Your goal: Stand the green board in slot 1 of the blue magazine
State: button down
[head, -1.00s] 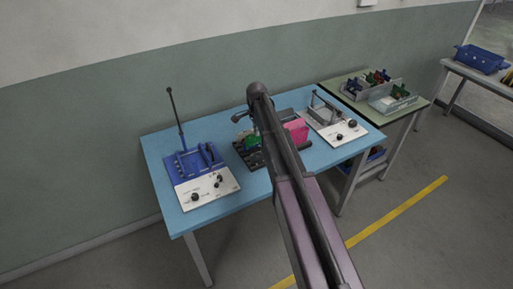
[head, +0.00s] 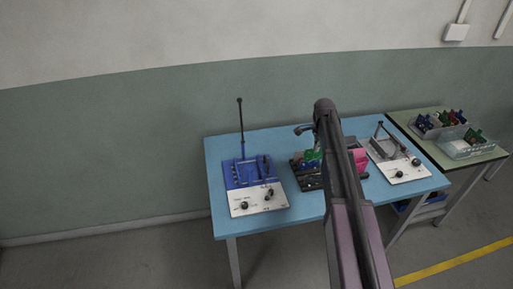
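Something small and green, perhaps a green board (head: 312,155), shows beside my arm at a dark tray (head: 308,180) on the blue table. Another green board-like piece (head: 474,136) stands at the clear bin on the green side table. I cannot tell which is the task's board. No blue magazine with numbered slots can be made out. A blue fixture (head: 232,180) with an upright black lever and a white control panel stands at the left of the blue table. My gripper (head: 304,130) is mostly hidden behind my arm, above the tray; its fingers cannot be made out.
The blue table (head: 300,213) has a clear front strip. A pink piece (head: 360,158) lies right of my arm. A grey fixture with a white panel (head: 402,171) stands further right. The side table holds a grey bin (head: 428,133) with several coloured pieces and a clear bin (head: 462,152).

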notch_tip(320, 180, up, 14)
jog(key=p, duration=1.3)
jog(key=shift+r, duration=0.2)
